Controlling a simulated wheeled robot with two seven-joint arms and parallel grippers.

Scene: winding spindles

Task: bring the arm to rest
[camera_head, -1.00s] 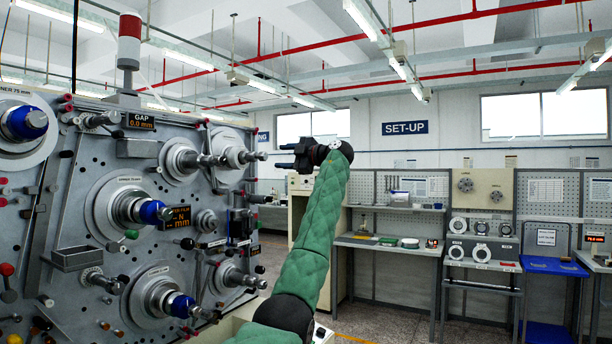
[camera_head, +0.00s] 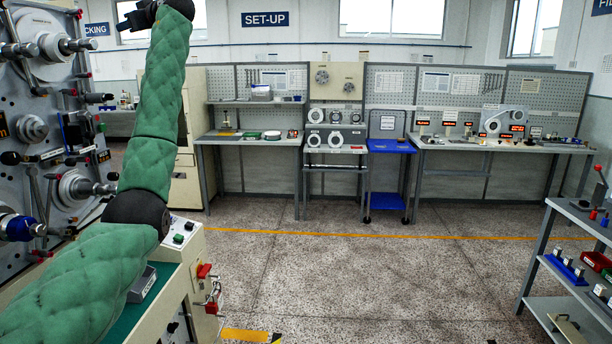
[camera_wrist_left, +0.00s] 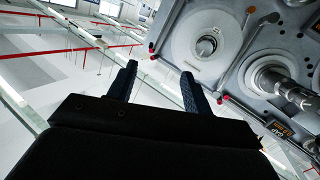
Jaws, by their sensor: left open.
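My left arm, in a green quilted sleeve, comes in from the lower left of the head view and rises, bent at a black joint. Its left gripper (camera_head: 138,18) is at the top left, pointing left, partly cut off by the top edge. In the left wrist view the gripper (camera_wrist_left: 160,85) shows two dark fingers spread apart with nothing between them. The winding machine (camera_head: 50,130), a grey panel with spindles, stands at the left. In the wrist view the panel (camera_wrist_left: 237,45) lies beyond and right of the fingers, apart from them. My right gripper is not in view.
A cream control cabinet (camera_head: 190,275) with a red switch stands below my left arm. Workbenches (camera_head: 250,142) line the back wall, with a blue cart (camera_head: 390,146) among them. A shelf trolley (camera_head: 540,262) stands at the right. The speckled floor between is clear.

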